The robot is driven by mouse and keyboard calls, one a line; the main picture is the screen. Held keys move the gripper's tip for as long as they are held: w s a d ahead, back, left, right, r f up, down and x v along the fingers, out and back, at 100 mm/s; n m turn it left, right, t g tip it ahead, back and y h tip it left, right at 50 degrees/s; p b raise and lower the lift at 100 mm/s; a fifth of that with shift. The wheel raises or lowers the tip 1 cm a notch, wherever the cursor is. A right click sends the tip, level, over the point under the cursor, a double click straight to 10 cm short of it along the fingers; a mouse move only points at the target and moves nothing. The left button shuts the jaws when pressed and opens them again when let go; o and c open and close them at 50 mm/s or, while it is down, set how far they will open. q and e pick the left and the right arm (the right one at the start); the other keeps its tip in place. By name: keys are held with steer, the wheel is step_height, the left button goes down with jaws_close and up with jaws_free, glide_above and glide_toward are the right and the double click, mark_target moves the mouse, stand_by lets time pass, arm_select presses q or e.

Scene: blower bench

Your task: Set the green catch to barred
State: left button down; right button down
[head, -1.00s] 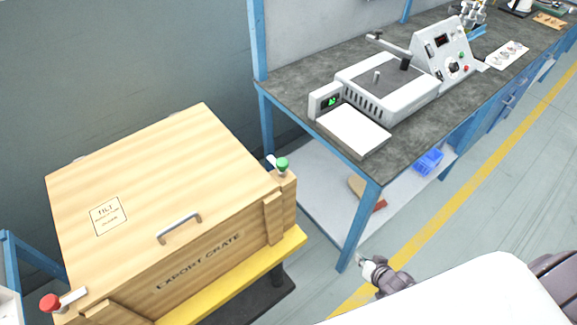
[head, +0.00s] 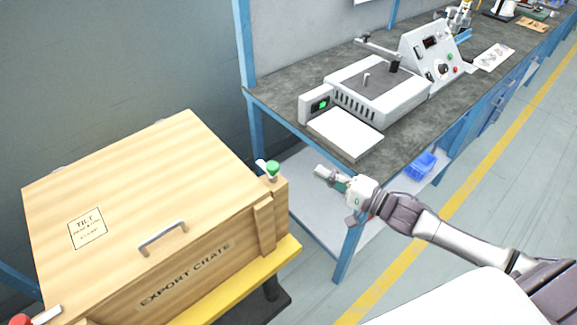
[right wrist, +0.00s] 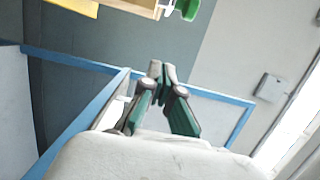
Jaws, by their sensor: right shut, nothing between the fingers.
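The green catch (head: 272,169) sits on the right corner of the wooden export crate (head: 130,190). It has a green knob and a pale lever that points back and to the left along the lid's edge. In the right wrist view the green knob (right wrist: 188,9) shows at the top edge, partly cut off. My right gripper (head: 322,172) is to the right of the catch, apart from it, with its fingertips toward it. In the right wrist view its fingers (right wrist: 158,68) are together and hold nothing. My left gripper is not in view.
A red catch (head: 20,320) with a pale lever is at the crate's front left corner, cut off by the frame. A metal handle (head: 162,238) stands on the crate. The grey workbench (head: 290,98) with a scale and a stirrer-like device is behind my right arm.

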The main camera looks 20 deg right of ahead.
mark_target(267, 165)
steer(key=w+a+p, duration=0.1)
steer(key=w+a, duration=0.5)
steer(key=a, duration=0.3)
steer(key=shift+w+a+p, duration=0.15)
steer(key=shift+w+p, duration=0.25)
